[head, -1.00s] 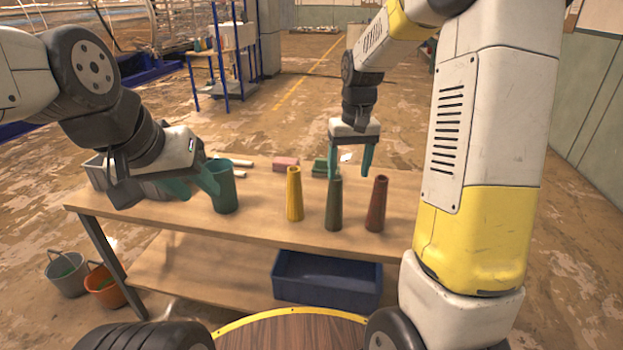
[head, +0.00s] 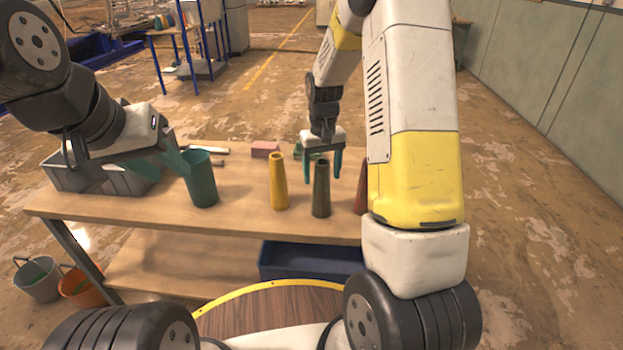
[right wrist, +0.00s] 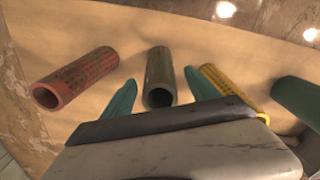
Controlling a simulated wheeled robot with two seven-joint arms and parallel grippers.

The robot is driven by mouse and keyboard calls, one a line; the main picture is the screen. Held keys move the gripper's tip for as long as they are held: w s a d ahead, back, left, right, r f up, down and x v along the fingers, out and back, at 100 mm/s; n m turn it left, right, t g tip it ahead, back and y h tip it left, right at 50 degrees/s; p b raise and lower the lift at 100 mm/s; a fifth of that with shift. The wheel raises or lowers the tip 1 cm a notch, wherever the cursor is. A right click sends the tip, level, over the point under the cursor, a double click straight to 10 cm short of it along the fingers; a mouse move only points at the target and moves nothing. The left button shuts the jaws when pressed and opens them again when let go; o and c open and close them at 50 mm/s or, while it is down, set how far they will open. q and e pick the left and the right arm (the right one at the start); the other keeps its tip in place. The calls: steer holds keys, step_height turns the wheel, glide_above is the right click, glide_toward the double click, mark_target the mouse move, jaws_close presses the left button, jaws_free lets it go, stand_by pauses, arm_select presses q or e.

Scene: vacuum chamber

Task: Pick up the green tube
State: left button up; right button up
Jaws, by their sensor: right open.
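The dark green tube (head: 321,192) stands upright on the wooden table, between the yellow tube (head: 278,182) and the red tube (head: 361,190). My right gripper (head: 322,174) is open, its teal fingers apart on either side of the green tube's upper part in the head view. In the right wrist view the green tube (right wrist: 159,72) shows between the two finger tips (right wrist: 159,85); I cannot tell whether they touch it. My left gripper (head: 153,166) appears open and empty, beside a wider teal cylinder (head: 202,182).
The table (head: 240,220) also carries a pink block (head: 265,149), a green block behind the tubes and a grey bin (head: 65,175). My right arm partly covers the red tube. A blue crate (head: 310,260) sits on the lower shelf. Buckets (head: 38,280) stand on the floor at left.

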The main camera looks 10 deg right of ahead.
jaws_close()
stand_by(0.3)
